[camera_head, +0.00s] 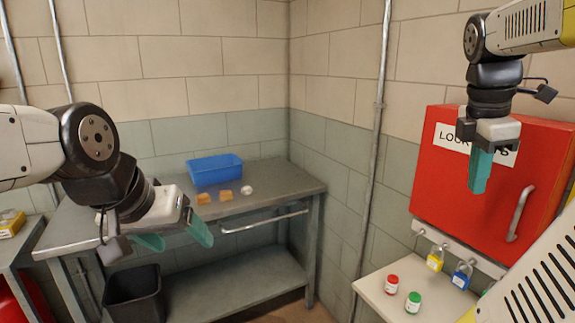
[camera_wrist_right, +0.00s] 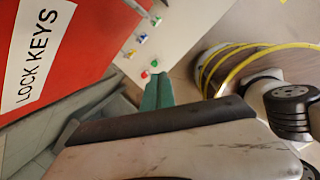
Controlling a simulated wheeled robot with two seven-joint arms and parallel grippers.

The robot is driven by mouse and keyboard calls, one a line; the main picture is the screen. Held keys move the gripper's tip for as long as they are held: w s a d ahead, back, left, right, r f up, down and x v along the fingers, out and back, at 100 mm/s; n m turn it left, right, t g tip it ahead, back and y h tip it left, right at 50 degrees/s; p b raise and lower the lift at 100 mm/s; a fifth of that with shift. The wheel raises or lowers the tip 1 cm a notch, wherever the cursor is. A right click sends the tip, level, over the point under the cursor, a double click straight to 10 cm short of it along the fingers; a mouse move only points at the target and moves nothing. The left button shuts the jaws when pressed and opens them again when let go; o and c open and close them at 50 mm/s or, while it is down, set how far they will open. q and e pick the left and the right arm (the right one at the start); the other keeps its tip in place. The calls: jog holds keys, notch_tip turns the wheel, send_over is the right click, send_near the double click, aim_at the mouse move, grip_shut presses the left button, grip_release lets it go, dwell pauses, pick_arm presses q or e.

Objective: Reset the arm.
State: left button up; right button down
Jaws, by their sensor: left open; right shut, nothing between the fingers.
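My left gripper (camera_head: 176,238) hangs at the left of the head view, in front of the grey workbench. Its two green fingers are apart with nothing between them. My right gripper (camera_head: 479,172) is at the upper right, in front of the red lock keys box (camera_head: 450,187), with its green fingers together and pointing down. In the right wrist view the green fingertips (camera_wrist_right: 157,92) are closed together and hold nothing. The red box also shows there (camera_wrist_right: 75,50).
A grey workbench (camera_head: 280,184) carries a blue bin (camera_head: 214,169), two orange-brown pieces and a white lump. A black bin (camera_head: 135,294) stands below left.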

jog(key=a+f+m+t+y, duration=0.2)
jog(key=a+f+m, duration=0.2)
jog(key=a+m, duration=0.3)
jog(key=s+a+f+m+t+y, duration=0.1)
jog(key=a+m, duration=0.6)
jog(key=a, duration=1.1)
notch_tip(320, 180, down, 3)
jog(key=shift+s+a+f+m+t+y, duration=0.25)
jog(key=shift+t+y, duration=0.45)
jog(key=shift+t, duration=0.4)
